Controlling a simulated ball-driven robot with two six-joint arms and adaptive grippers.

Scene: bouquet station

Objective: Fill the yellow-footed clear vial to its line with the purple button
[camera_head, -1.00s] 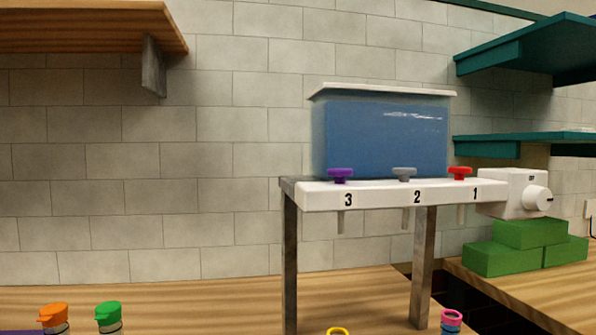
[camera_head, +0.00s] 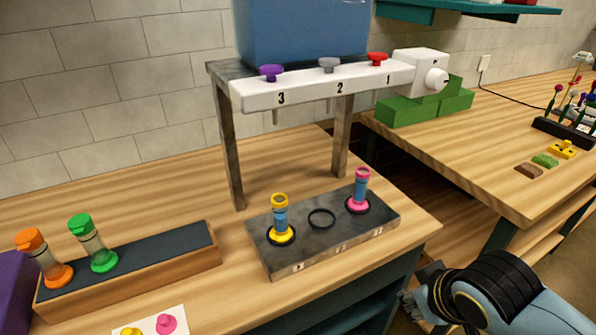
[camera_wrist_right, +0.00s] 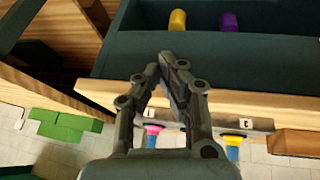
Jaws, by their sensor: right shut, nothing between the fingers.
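The yellow-footed clear vial (camera_head: 281,218) stands upright in the left ring of a grey metal plate (camera_head: 330,246), below the button marked 3. It looks blue inside; its fill line is too small to make out. The purple button (camera_head: 271,73) sits above the number 3 on the white dispenser ledge (camera_head: 310,90). My right gripper (camera_head: 408,302) is low at the right, in front of the table and well away from vial and button. In the right wrist view its fingers (camera_wrist_right: 166,62) are shut and empty. My left gripper is out of view.
A pink-footed vial (camera_head: 360,190) stands in the plate's right ring; the middle ring is empty. Grey (camera_head: 329,64) and red (camera_head: 377,59) buttons sit beside the purple one. Orange (camera_head: 55,270) and green (camera_head: 98,254) vials stand in a wooden rack at left.

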